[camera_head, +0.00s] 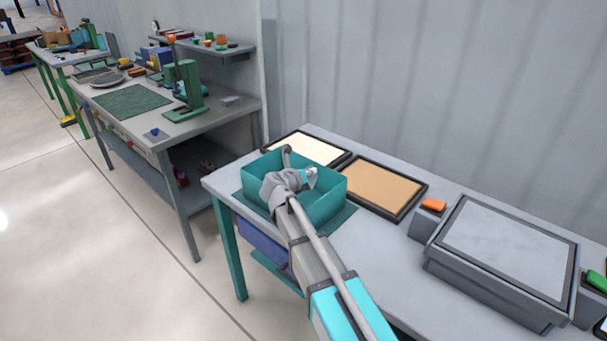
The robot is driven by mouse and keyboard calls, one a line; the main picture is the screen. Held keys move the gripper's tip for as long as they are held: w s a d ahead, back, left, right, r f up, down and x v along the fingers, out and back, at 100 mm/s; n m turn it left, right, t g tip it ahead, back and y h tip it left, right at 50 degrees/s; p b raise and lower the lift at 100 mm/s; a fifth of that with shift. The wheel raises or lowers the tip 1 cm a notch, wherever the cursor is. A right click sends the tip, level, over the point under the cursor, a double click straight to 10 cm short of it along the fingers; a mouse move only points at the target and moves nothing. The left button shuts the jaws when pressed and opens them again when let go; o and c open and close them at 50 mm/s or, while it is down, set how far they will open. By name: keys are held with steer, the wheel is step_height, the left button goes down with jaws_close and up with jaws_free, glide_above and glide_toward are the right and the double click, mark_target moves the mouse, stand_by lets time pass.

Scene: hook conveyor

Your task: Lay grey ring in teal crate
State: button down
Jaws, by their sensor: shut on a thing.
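The teal crate (326,205) stands open-topped on the left end of the grey bench, on a darker green mat. My arm reaches up from the lower right, and its end with my gripper (308,178) is over the crate's opening. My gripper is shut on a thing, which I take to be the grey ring. My own wrist covers the fingertips and much of the crate's inside. I cannot make out the ring's outline or how high it is above the crate floor.
A cream panel (305,148) and a tan, dark-rimmed panel (382,188) lie behind and right of the crate. A large grey box (505,248) stands farther right, beside an orange block (433,205). A cluttered second bench (185,128) stands at left, across clear floor.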

steer(key=shift+f, duration=0.15)
steer(key=shift+c, duration=2)
jaws_free()
steer(key=shift+s+r, duration=0.1)
steer(key=shift+r, duration=0.1)
steer(key=p+v, duration=0.3)
steer(key=v, duration=0.9)
steer(key=shift+p, duration=0.4)
